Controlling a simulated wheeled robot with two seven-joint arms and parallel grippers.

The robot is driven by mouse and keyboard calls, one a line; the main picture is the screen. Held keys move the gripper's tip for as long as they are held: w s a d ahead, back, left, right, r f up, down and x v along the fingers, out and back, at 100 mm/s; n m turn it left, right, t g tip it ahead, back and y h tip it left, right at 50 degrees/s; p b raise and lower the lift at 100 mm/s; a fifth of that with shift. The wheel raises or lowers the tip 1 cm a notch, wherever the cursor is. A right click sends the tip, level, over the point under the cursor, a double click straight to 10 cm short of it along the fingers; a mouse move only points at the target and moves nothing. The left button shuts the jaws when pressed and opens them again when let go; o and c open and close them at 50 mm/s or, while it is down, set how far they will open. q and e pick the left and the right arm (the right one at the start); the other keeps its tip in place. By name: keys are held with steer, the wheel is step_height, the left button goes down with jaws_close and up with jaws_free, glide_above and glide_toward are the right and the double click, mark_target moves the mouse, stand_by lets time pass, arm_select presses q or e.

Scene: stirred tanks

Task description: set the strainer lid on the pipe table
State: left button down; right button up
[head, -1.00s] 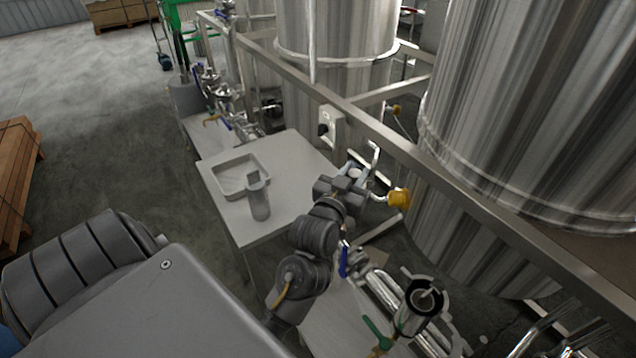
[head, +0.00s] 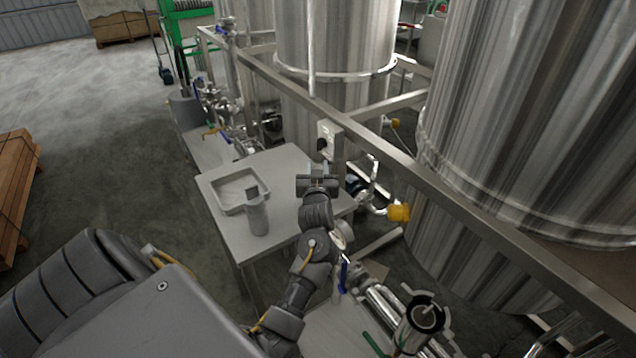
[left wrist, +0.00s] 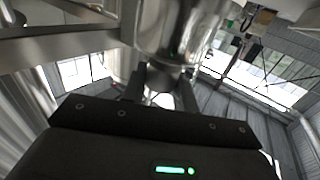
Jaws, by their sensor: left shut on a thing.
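My left gripper (head: 318,182) is over the right part of the pale worktable, near the metal frame. A low pale table with pipes (head: 322,335), which I take as the pipe table, is at the bottom centre. An open, upright strainer body (head: 424,318) with a dark round mouth stands at its right side. My right gripper is not in view.
The worktable (head: 222,230) carries a shallow white tray (head: 240,208) and a grey bottle (head: 257,215). A steel beam (head: 390,142) crosses in front of large tanks (head: 520,110). A yellow-capped pipe (head: 399,212) juts out right of my left gripper. Blue and green valve handles rise near the pipes.

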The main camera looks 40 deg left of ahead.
arm_select(q)
steer(key=shift+f, duration=2.05)
steer(key=c, duration=1.1)
jaws_free()
steer(key=shift+f, duration=0.15)
steer(key=b+v, duration=0.1)
steer(key=v, duration=0.6)
steer(key=shift+s+d, duration=0.2)
steer(key=shift+s, duration=0.05)
